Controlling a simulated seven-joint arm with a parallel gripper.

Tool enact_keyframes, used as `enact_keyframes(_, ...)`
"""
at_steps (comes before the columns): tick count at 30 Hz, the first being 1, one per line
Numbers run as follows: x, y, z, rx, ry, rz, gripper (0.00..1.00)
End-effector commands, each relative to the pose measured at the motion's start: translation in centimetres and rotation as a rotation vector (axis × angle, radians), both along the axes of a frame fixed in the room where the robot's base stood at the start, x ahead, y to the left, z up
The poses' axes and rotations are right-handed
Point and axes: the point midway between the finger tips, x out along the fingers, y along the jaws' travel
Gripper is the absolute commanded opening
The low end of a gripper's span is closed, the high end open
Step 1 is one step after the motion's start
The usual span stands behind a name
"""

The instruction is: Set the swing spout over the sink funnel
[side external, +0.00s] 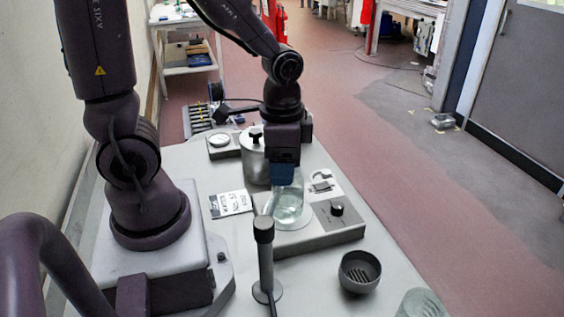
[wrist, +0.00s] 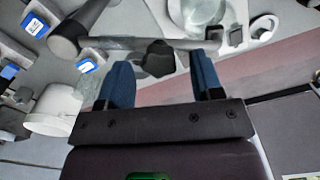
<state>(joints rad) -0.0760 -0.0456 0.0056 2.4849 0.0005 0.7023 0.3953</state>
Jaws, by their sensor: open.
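In the wrist view, a grey bar (wrist: 110,47) runs from a round post head, with a black lobed knob (wrist: 157,58) near my fingertips. A dark round bowl (side external: 360,272), apparently the sink funnel, sits to the post's right. My gripper (side external: 284,182) points down above the clear glass vessel behind the post. Its blue fingers are apart in the wrist view (wrist: 163,76); I cannot tell whether they touch the knob.
A clear glass vessel (side external: 290,208) stands on a grey unit with a dial (side external: 338,210). A metal canister (side external: 253,165) stands behind. A white label card (side external: 230,204) lies to the left. A ribbed clear item (side external: 421,304) is at the near right.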

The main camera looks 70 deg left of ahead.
Motion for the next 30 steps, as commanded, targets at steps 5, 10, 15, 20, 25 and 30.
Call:
enact_keyframes(5, -0.02, 0.00, -0.41, 0.000, 0.000, 0.000, 0.60)
enact_keyframes(10, -0.01, -0.01, -0.38, 0.000, 0.000, 0.000, 0.58)
enact_keyframes(15, -0.01, -0.01, -0.36, 0.000, 0.000, 0.000, 0.19)
enact_keyframes(20, -0.01, -0.01, -0.35, 0.000, 0.000, 0.000, 0.00)
enact_keyframes(25, 0.15, -0.10, -0.34, 0.000, 0.000, -0.016, 0.00)
enact_keyframes(30, 0.65, -0.49, -0.34, 0.000, 0.000, -0.076, 0.00)
